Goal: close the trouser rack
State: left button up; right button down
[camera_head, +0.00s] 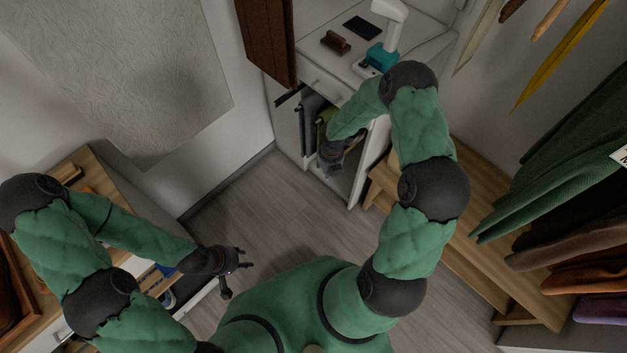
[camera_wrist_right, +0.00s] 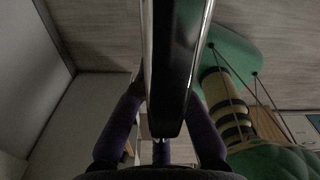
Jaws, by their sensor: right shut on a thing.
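The trouser rack (camera_head: 309,118) is in the white cabinet (camera_head: 285,122) at the upper middle of the head view, with dark and green trousers hanging on it. My right gripper (camera_head: 331,158) is at the front of the rack, and the arm hides part of it. In the right wrist view, a dark bar with shiny edges (camera_wrist_right: 174,70) runs between the fingers of my right gripper (camera_wrist_right: 165,110), which is shut on it. My left gripper (camera_head: 240,272) is open and empty, over the floor at the lower left, far from the rack.
A brown block-like item (camera_head: 335,42), a dark flat pad (camera_head: 361,27) and a teal-and-white device (camera_head: 381,57) are on the cabinet top. A wooden bench (camera_head: 455,215) and hanging clothes (camera_head: 565,165) are at the right. A drawer unit stands at the lower left. The middle floor (camera_head: 290,215) is clear.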

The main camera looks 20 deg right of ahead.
jog(key=shift+w+d+f+p, duration=0.1)
jog(key=shift+w+d+p, duration=0.2)
jog(key=shift+d, duration=0.55)
jog(key=shift+w+d+r+p, duration=0.1)
jog(key=shift+w+d+p, duration=0.15)
jog(key=shift+d, duration=0.55)
jog(key=shift+w+d+f+p, duration=0.1)
jog(key=shift+w+d+p, duration=0.15)
jog(key=shift+d, duration=0.6)
jog(key=c, duration=1.4)
grip_release()
jog(key=shift+o, duration=0.2)
notch_tip(320, 180, up, 12)
jog(key=shift+r, duration=0.1)
